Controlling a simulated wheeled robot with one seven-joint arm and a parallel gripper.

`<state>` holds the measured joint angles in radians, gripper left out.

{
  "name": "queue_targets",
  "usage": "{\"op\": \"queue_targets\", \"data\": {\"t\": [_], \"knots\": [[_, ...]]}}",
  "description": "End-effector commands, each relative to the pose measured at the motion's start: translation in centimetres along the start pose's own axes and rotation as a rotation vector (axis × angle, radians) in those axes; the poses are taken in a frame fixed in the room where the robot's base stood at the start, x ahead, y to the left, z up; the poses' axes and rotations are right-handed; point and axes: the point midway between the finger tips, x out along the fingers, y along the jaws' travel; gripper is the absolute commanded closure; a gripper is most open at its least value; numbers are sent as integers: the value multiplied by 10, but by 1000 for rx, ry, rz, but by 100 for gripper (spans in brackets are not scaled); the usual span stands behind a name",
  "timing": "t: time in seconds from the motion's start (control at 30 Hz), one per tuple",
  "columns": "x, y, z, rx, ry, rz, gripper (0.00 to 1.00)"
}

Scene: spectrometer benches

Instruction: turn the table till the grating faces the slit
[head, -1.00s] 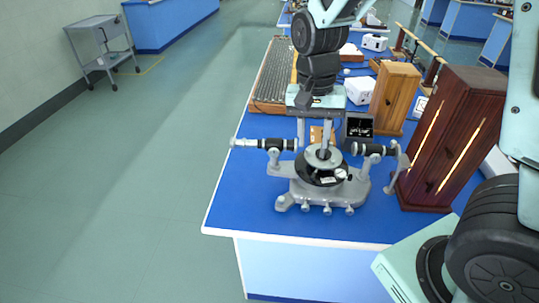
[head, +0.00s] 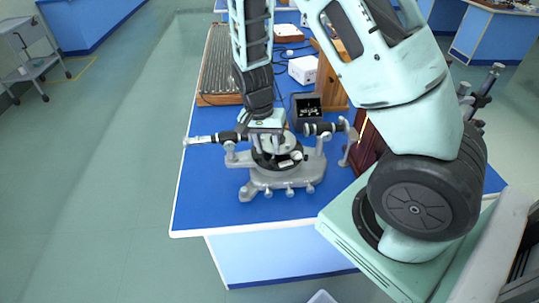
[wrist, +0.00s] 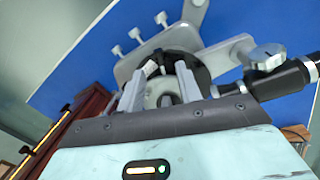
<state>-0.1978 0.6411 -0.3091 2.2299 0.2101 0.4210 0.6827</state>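The spectrometer stands on the blue bench, its grey base (head: 285,182) toward the front edge. Its round table (head: 287,160), dark at the rim, is partly covered by my gripper (head: 266,146). A black tube (head: 210,139) points left and another (head: 322,128) points right. In the wrist view my gripper (wrist: 159,84) has its fingers apart, on either side of a pale round part (wrist: 160,92) at the table's middle. I cannot tell whether they touch it. The grating and the slit opening cannot be made out.
Behind the spectrometer stands a dark open box (head: 306,110). A dark red wooden cabinet (head: 367,148) is at its right, partly behind my arm. A ribbed grey panel (head: 217,70) lies at the back left. The blue bench top (head: 203,190) is clear at front left.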

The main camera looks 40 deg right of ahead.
Motion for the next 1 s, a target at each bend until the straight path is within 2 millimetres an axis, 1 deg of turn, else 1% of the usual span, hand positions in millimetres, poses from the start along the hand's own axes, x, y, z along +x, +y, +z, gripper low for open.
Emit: {"op": "queue_targets", "data": {"t": [0.03, 0.1, 0.2, 0.3, 0.43, 0.67, 0.77, 0.8, 1.0], "knots": [[10, 2, 0, 2, -3, 5, 65], [21, 1, 0, 1, -3, 3, 65], [33, 1, 0, 2, -2, 3, 65], [40, 0, 0, 1, -1, 1, 65], [45, 0, 0, 0, -1, 0, 65], [45, 0, 0, 0, 0, -1, 65], [45, 0, 0, 0, 0, -1, 90], [45, 0, 0, 0, 0, -1, 100], [45, 0, 0, -25, 4, 0, 100]]}}
